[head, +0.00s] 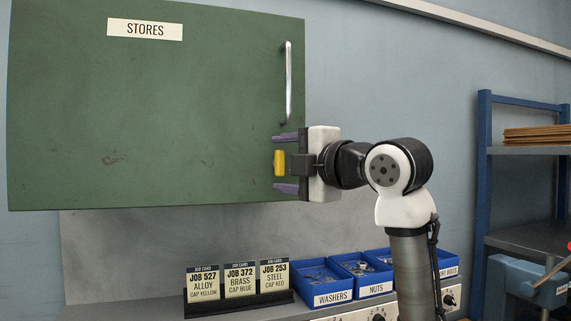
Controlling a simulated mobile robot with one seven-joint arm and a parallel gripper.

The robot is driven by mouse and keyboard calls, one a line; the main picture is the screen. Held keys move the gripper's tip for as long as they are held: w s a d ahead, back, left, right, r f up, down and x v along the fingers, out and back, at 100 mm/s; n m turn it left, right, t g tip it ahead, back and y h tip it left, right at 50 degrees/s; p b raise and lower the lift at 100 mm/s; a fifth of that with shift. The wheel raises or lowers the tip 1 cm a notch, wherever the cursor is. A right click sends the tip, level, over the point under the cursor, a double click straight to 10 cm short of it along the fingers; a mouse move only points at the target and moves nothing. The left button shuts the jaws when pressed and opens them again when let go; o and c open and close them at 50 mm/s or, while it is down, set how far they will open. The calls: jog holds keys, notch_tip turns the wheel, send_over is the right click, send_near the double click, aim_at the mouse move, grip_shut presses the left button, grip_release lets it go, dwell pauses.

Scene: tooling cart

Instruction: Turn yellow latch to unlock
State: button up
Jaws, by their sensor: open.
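The yellow latch (279,163) is a small upright yellow piece near the lower right edge of the green cabinet door (150,110). The door carries a STORES label (145,29) and a vertical metal handle (287,82) above the latch. My gripper (284,163) is open, with one purple finger above the latch and the other below it. The latch lies between the fingers in the picture, with gaps to both; whether it lies at the same depth I cannot tell. The latch's mount is hidden behind my gripper.
Below the cabinet, a counter holds a black stand (239,304) with job cards, and blue bins marked WASHERS (333,297) and NUTS (376,289). A blue shelf unit (484,180) stands at the right. The space directly under the door looks clear.

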jog(key=b+v, duration=0.4)
jog(key=v, duration=0.9)
jog(key=shift+s+d+b, duration=0.25)
jog(key=shift+b, duration=0.1)
